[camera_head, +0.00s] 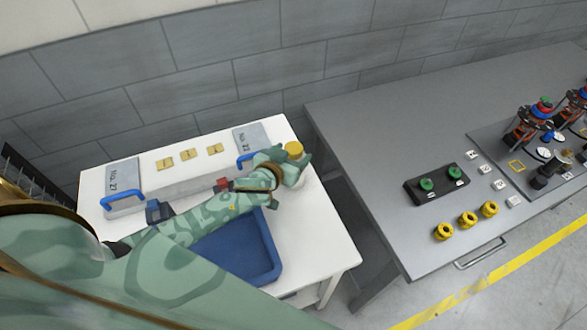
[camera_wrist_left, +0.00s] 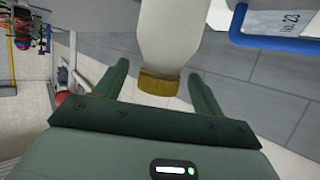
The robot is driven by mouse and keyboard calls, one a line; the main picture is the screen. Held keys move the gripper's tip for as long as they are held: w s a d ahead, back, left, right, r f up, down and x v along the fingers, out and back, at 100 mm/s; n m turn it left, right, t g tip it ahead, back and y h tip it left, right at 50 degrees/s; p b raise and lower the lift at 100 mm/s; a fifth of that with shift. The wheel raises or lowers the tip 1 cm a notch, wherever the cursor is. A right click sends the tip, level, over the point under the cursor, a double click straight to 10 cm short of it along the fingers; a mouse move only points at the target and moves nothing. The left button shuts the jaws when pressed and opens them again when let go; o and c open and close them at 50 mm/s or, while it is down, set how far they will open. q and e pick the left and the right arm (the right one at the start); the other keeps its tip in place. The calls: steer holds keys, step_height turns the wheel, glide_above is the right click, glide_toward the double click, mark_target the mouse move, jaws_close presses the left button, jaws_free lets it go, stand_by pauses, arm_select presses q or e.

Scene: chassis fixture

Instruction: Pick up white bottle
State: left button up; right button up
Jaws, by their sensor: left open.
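The white bottle with a yellow cap (camera_head: 294,149) stands near the right end of the white table, partly hidden by my left gripper (camera_head: 290,165). In the left wrist view the white bottle (camera_wrist_left: 168,38) shows from its shoulder to its yellow cap, upside down in the picture. My left gripper (camera_wrist_left: 158,72) is open, with one green finger on each side of the bottle near its cap. A gap shows between each finger and the cap. My right gripper is out of view.
A blue tray (camera_head: 268,250) lies on the white table (camera_head: 335,262), under my left arm. Panels with blue handles (camera_head: 122,203) stand behind. The grey table (camera_head: 365,140) at right holds green buttons (camera_head: 427,184), yellow rings (camera_head: 467,220) and red-black fixtures (camera_head: 528,122).

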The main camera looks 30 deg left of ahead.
arm_select(q)
steer(key=x, duration=0.4)
steer(key=shift+s, duration=0.15)
steer(key=shift+c, duration=0.9)
jaws_close()
steer(key=shift+r, duration=0.1)
